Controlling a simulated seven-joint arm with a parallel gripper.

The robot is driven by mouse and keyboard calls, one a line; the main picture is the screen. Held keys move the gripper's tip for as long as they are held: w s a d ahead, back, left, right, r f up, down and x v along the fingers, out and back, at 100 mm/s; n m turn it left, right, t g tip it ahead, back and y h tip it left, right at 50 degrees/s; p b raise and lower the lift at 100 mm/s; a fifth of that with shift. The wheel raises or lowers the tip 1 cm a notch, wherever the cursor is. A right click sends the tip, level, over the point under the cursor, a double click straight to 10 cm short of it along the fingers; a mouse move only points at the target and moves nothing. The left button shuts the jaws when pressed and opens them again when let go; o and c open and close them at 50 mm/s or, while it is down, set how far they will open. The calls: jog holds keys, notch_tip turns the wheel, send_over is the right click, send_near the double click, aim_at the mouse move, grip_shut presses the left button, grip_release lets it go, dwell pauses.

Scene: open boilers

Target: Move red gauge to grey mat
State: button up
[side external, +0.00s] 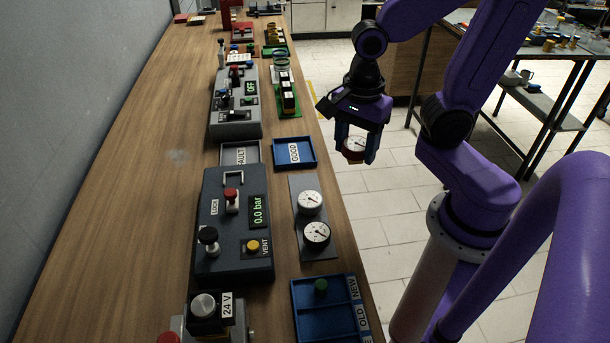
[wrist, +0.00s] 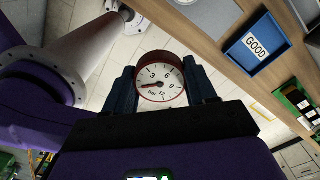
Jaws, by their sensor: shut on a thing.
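The red gauge (side external: 354,148) has a white dial and a red rim. My gripper (side external: 356,155) is shut on it, with a finger on each side, and holds it in the air to the right of the bench edge, above the tiled floor. In the wrist view the red gauge (wrist: 160,78) shows its dial facing the camera between the two fingers of my gripper (wrist: 162,85). The grey mat (side external: 308,244) lies on the bench near its right edge. A white-rimmed gauge (side external: 310,202) and a black-rimmed gauge (side external: 317,233) sit on it.
A blue GOOD tray (side external: 294,153) and a grey FAULT tray (side external: 240,152) lie behind the mat. A dark control box (side external: 235,225) with a 0.0 bar display stands left of the mat. A blue divided tray (side external: 325,308) is in front. The bench's left side is largely clear.

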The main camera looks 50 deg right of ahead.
jog(key=shift+w+a+f, duration=0.1)
jog(key=shift+w+f, duration=0.25)
jog(key=shift+w, duration=0.4)
jog(key=w+f, duration=0.3)
jog(key=w, duration=0.2)
send_over(304, 184)
jog(key=s, duration=0.1)
notch_tip(304, 184, down, 4)
jog(key=shift+r, duration=0.1)
jog(key=shift+w+f, duration=0.6)
jog(key=shift+f, duration=1.55)
jog(key=shift+f, duration=0.1)
jog(key=o, duration=1.1)
